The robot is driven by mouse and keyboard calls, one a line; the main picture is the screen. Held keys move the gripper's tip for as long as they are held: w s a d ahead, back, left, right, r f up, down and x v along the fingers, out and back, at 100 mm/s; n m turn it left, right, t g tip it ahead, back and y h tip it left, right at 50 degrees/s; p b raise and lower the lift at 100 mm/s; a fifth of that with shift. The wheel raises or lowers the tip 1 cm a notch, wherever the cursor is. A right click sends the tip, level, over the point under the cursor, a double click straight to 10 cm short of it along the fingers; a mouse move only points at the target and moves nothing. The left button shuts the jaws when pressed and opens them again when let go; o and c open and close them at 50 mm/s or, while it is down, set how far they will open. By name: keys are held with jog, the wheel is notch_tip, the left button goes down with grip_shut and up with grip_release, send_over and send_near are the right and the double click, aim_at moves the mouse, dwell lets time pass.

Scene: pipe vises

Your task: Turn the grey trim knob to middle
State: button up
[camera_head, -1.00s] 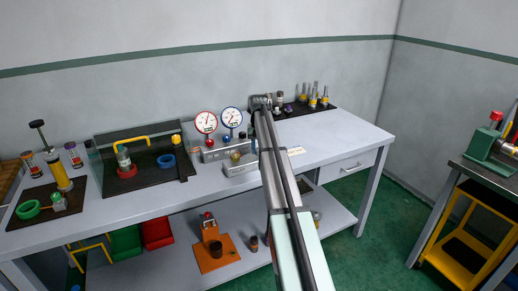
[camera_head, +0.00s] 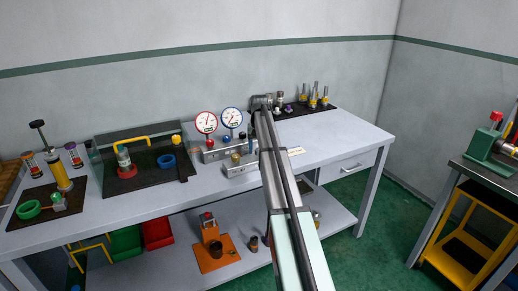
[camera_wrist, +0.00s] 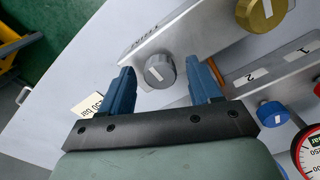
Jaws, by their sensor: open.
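The grey trim knob (camera_wrist: 159,72) is a round grey knob with a white pointer line, on a metal block (camera_wrist: 190,30) with lettering that looks like TRIM beside it. In the wrist view it lies between the two blue fingers of my gripper (camera_wrist: 164,88), which stand apart on either side of it. I cannot tell whether either finger touches it. In the head view my arm hides the knob, and the metal block (camera_head: 240,170) shows just left of my arm.
A brass knob (camera_wrist: 261,13) sits on the same block. A blue knob (camera_wrist: 272,114) is on a second block (camera_wrist: 285,78) marked 1 and 2. Two gauges, one red-rimmed (camera_head: 206,122) and one blue-rimmed (camera_head: 232,118), stand behind. The bench (camera_head: 345,135) is clear at right.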

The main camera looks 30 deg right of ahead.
notch_tip(320, 180, up, 14)
dwell(0.7)
jog(key=shift+a+f, duration=0.1)
dwell(0.3)
